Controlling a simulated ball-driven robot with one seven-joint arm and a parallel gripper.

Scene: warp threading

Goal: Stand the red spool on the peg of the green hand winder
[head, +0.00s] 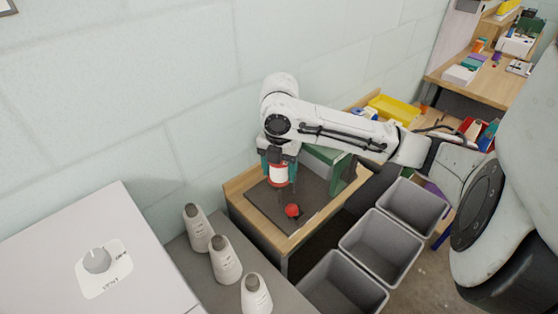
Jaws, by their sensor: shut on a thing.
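My gripper (279,172) is above a small wooden table, its teal fingers pointing down. It is shut on the red spool (280,184), which shows red at its lower rim with a white band above, between the fingers. The spool looks roughly upright and seems to be held above the dark mat. A green frame (343,172), apparently the green hand winder, stands just right of and behind the gripper, partly hidden by my arm. I cannot make out its peg. A small red piece (292,210) shows below the spool; what it belongs to is unclear.
The dark mat (262,204) lies on the wooden table (238,208). Several grey bins (350,238) stand to the right, and white cones (224,262) stand on a grey surface at front left. A yellow tray (393,109) is behind my arm. A pale wall is close behind.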

